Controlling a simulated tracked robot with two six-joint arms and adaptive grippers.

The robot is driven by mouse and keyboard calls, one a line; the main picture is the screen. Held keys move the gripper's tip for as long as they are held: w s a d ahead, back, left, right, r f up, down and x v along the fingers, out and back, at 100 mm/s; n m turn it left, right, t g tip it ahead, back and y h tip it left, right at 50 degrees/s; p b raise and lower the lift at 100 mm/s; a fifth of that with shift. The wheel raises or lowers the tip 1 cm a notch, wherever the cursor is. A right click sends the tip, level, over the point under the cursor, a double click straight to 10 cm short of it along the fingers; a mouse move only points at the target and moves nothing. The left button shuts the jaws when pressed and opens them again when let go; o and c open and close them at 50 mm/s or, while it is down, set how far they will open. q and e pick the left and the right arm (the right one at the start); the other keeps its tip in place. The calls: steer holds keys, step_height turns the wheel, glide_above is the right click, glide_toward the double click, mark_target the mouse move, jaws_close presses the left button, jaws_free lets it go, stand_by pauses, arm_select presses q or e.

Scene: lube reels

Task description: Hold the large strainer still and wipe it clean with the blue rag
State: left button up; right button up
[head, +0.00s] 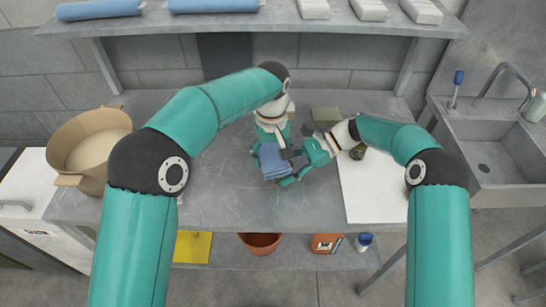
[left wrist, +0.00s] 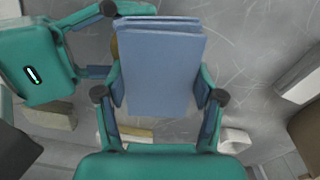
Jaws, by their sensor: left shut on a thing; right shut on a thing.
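The blue rag (head: 273,165) is a folded cloth over the middle of the grey bench. My left gripper (head: 272,152) is shut on it. In the left wrist view the rag (left wrist: 158,75) fills the space between the left fingers (left wrist: 160,95). My right gripper (head: 293,166) comes in from the right, close against the rag. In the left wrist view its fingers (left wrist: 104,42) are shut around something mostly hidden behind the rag. Only a small brass-coloured edge (left wrist: 114,46) shows there, which I take for the large strainer. Whether rag and strainer touch cannot be told.
A round tan container (head: 90,145) stands at the bench's left end. A white sheet (head: 375,190) lies at right, with a dark olive item (head: 357,152) near its top. A olive block (head: 326,114) is behind my right gripper. A sink (head: 490,150) is far right. The front bench is clear.

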arm_select(q)
steer(key=shift+s+d, duration=0.2)
steer(key=shift+s, duration=0.5)
steer(key=shift+s+d, duration=0.2)
steer(key=shift+s, duration=0.45)
steer(key=shift+w+a, duration=0.2)
steer(key=shift+w, duration=0.5)
steer(key=shift+w+a, duration=0.2)
steer(key=shift+w, duration=0.45)
steer(key=shift+s+d+f, duration=0.1)
steer(key=shift+s+d, duration=0.1)
steer(key=shift+s, duration=0.5)
steer(key=shift+s+d, duration=0.2)
steer(key=shift+s, duration=0.5)
steer(key=shift+w+a, duration=0.2)
steer(key=shift+w, duration=0.5)
steer(key=shift+w+a, duration=0.2)
steer(key=shift+w, duration=0.5)
steer(key=shift+s+d, duration=0.15)
steer(key=shift+s, duration=0.4)
steer(key=shift+s+d, duration=0.15)
steer(key=shift+s, duration=0.4)
steer(key=shift+s+d, duration=0.1)
steer(key=shift+s, duration=0.2)
steer(key=shift+w+a, duration=0.25)
steer(key=shift+w, duration=0.5)
steer(key=shift+w+a, duration=0.2)
steer(key=shift+w, duration=0.5)
